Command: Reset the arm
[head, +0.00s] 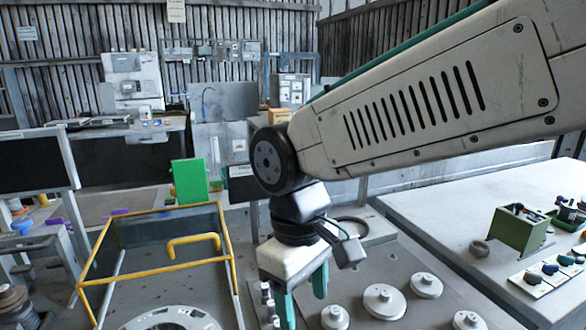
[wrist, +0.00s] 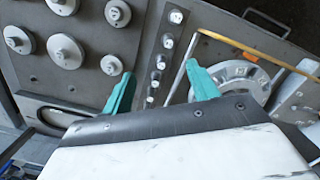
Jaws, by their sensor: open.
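My gripper (head: 304,295) hangs from my arm in the middle of the head view, with two teal fingers pointing down. It also shows in the wrist view (wrist: 160,90), where the fingers are spread apart with nothing between them. Below it is a grey plate (head: 405,262) with several round metal knobbed discs (head: 384,301) to its right. A row of small bright fittings (wrist: 160,62) lies below the gap between the fingers in the wrist view. I cannot judge the exact height above them.
A yellow-framed clear guard (head: 168,210) with a handle stands left of my gripper, above a round metal flange (head: 172,318). A green panel (head: 189,181) stands behind it. On the right, a pale table (head: 440,208) carries a green box (head: 518,229).

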